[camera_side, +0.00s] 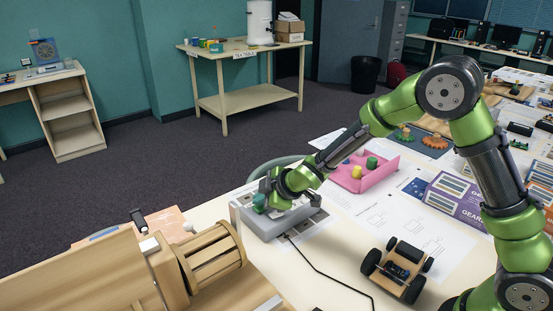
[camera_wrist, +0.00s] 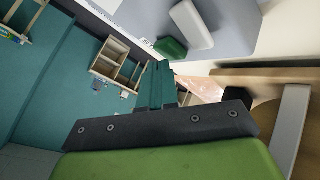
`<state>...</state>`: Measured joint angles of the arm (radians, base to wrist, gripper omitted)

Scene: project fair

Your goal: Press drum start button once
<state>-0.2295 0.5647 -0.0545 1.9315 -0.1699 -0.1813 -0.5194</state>
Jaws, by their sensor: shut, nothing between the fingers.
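A grey control box (camera_side: 275,222) stands on the table below my gripper (camera_side: 262,199). In the wrist view the box's grey face (camera_wrist: 235,35) carries a green button (camera_wrist: 170,48) and a pale grey rectangular block (camera_wrist: 192,24) beside it. My gripper's teal fingers (camera_wrist: 160,80) are together and empty, with their tips close to the green button. I cannot tell whether they touch it or whether it is pressed in. In the side view my gripper hides most of the box's top. A slatted wooden drum (camera_side: 212,252) lies at the front left.
A black cable (camera_side: 325,272) runs from the box across the table. A small wheeled cart (camera_side: 398,268) stands right of it. A pink tray (camera_side: 365,177) with coloured pieces is behind the box. Papers and purple boards (camera_side: 458,198) cover the right side.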

